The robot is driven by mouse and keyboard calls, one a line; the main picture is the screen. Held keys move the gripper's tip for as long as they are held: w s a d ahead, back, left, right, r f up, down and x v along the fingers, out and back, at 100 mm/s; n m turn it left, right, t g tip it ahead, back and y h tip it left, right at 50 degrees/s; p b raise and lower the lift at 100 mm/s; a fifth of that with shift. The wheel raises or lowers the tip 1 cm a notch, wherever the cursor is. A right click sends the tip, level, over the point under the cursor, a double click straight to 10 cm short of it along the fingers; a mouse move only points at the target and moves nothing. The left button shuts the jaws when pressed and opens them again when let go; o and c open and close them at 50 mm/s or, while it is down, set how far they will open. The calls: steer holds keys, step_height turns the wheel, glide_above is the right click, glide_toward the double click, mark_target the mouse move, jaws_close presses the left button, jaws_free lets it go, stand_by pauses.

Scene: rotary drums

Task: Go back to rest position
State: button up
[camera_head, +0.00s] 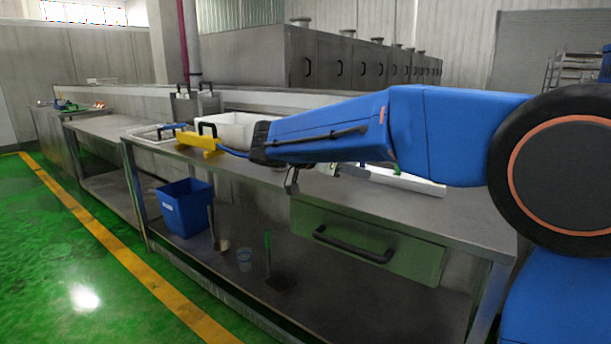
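My blue arm reaches in from the right edge, stretched out level over the steel workbench (440,208). Its far end, with my gripper (262,146), is a dark shape above the bench, near a yellow object (200,142). The fingers do not show clearly, so I cannot tell if they are open or shut, or if they hold anything. The arm hides part of the bench top behind it.
A white bin (236,128) and a pale tray (150,133) stand on the bench. A white tray (418,184) lies partly behind my arm. Below are a blue bucket (186,210) and a green drawer (375,245). The green floor (70,270) at left is clear.

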steer(key=s+d+f+n+g+y, duration=0.2)
steer(key=s+d+f+n, duration=0.15)
steer(key=s+d, duration=0.45)
steer(key=s+d+f+n+g+y, duration=0.2)
steer(key=s+d+f+y, duration=0.15)
steer(key=s+d, duration=0.45)
steer(key=s+f+n+y, duration=0.3)
steer(key=s+f, duration=0.4)
steer(key=s, duration=0.3)
steer(key=s+f+n+t+y, duration=0.1)
steer(key=s+f+n+y, duration=0.2)
steer(key=s+f, duration=0.4)
steer(key=s, duration=0.4)
steer(key=shift+s+d+f+t, duration=0.2)
steer(key=shift+d+f+t, duration=0.05)
steer(key=shift+t, duration=0.05)
